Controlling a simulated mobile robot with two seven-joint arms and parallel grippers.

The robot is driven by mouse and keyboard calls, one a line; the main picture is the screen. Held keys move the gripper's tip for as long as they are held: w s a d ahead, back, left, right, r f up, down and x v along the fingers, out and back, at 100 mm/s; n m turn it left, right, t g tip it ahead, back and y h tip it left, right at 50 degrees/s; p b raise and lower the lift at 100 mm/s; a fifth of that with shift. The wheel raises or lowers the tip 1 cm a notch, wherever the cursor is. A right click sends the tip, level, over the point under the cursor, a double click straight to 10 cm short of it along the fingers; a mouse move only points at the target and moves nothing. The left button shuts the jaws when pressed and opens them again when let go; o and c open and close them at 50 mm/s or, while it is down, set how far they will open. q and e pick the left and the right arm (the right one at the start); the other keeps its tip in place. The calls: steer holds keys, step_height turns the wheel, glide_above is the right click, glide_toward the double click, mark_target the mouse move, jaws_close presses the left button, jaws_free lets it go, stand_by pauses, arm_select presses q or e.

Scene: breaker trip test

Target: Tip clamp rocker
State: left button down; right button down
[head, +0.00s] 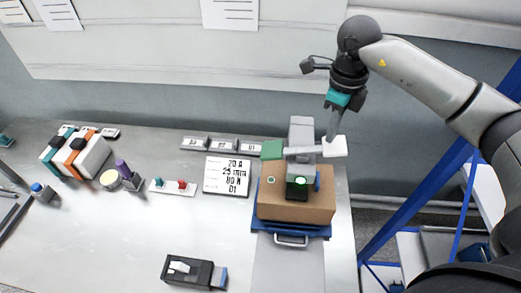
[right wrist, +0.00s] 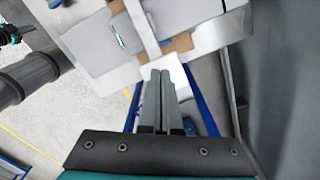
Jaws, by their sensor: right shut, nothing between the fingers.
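A grey clamp post (head: 301,130) stands on a brown block (head: 296,207), and a crossbar, which I take for the rocker, runs across it. The bar has a green pad (head: 271,150) at its left end and a white paddle (head: 334,147) at its right end. My right gripper (head: 332,137) points down with its fingertips at the white paddle; whether they touch it I cannot tell. In the right wrist view its two fingers (right wrist: 161,76) are together and empty, with the white paddle (right wrist: 176,72) just past the tips. My left gripper is not in view.
The brown block sits on a blue base (head: 290,232) with a handle in front. Left of it are a label card (head: 228,176), a small switch board (head: 172,186) and a dark device (head: 195,272). A blue frame (head: 412,190) stands right.

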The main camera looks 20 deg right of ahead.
mark_target(327, 145)
steer(key=shift+a+f+b, duration=0.1)
steer(key=shift+f+b, duration=1.2)
steer(key=shift+f, duration=0.3)
stand_by(1.1)
steer(key=shift+r+p, duration=2.6)
steer(key=shift+r, duration=1.05)
steer(key=shift+f, duration=0.15)
